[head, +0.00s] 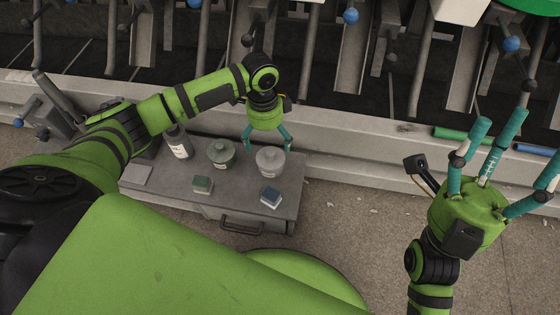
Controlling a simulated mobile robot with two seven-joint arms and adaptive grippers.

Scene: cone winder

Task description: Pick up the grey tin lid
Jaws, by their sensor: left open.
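A pale grey tin with a grey lid (270,155) stands on the right part of a low grey cabinet top (238,203). My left gripper (268,143) points down just above and behind the tin. Its teal fingers are spread apart with nothing between them that I can make out. Whether a finger touches the lid cannot be told from this angle. My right gripper (497,150) is at the far right, away from the cabinet. Its teal fingers point up and are spread, with nothing held.
Machine frames rise behind.

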